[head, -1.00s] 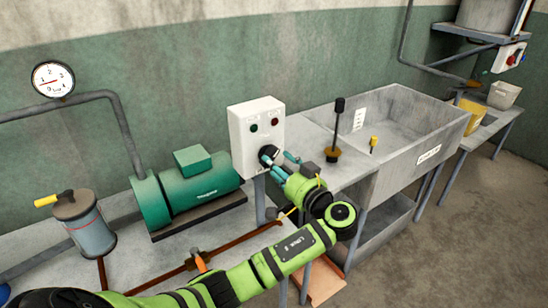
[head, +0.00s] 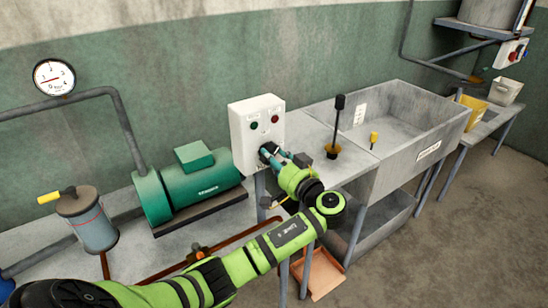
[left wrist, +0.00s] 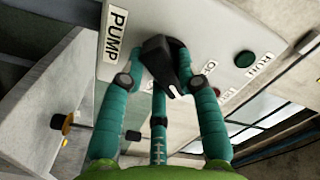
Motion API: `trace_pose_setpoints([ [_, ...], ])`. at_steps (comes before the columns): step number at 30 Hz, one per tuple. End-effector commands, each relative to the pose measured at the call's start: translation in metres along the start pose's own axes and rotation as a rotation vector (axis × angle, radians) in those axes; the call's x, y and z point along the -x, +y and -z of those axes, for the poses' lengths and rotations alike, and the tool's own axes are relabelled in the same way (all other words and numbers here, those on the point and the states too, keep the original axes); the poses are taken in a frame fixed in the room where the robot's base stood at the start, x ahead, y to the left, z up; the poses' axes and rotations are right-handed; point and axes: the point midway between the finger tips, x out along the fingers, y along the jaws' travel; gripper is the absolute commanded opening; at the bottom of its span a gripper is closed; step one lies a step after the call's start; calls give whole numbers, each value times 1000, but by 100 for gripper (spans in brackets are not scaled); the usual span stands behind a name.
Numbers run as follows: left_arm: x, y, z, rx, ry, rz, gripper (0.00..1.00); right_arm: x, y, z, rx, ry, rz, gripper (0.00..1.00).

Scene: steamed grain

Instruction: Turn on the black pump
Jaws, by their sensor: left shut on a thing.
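A white control box (head: 257,128) stands on the bench against the wall, with a green and a red button or lamp on its upper face. Its black rotary knob (left wrist: 163,62) sits beside a PUMP label (left wrist: 116,33) in the left wrist view. The knob has a white mark pointing down in that picture. My left gripper (head: 271,154) is shut on the knob, its teal fingers on either side. In the head view the fingers largely hide the knob. The wrist view also shows a green button or lamp (left wrist: 244,59) beside RUN. My right gripper is not in view.
A green motor-like machine (head: 195,185) and a grey canister (head: 88,220) stand left of the box. A gauge (head: 54,78) hangs on the wall.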

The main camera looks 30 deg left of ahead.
Motion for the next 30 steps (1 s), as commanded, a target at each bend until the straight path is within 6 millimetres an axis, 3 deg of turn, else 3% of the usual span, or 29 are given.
trace_pose_setpoints([
  [8,0,-1,0,-123,-2,0,0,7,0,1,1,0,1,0],
  [30,0,-4,-2,-728,-1,0,0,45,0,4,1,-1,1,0],
])
